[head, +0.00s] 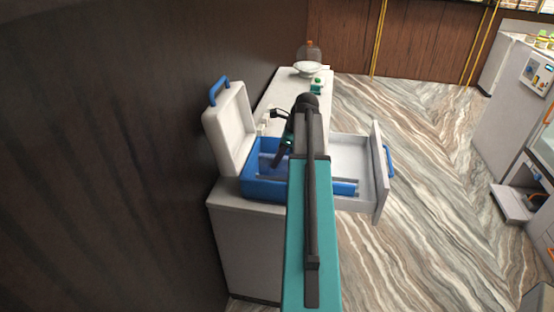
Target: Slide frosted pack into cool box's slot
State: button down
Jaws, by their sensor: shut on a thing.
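The cool box (250,188) is a blue open box with its white lid (226,130) swung up on the left. Its blue inside shows thin grey dividers, and my arm covers its middle and part of its right side. My gripper (277,163) points down into the left part of the box. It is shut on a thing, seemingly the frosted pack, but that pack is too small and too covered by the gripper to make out. I cannot tell whether it is in a slot.
The box stands on a white counter (240,224) beside a dark wall. An open drawer (376,172) with a blue handle sticks out to the right. A white bowl (307,70) and a small green item (316,86) are at the counter's far end.

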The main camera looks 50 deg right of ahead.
jog(key=shift+f+b, duration=0.45)
jog(key=shift+f, duration=1.85)
jog(key=c, duration=1.5)
grip_release()
jog(key=shift+r, duration=0.1)
jog(key=shift+b+v, duration=1.65)
jog(key=shift+v, duration=5.15)
jog(key=shift+s, duration=0.1)
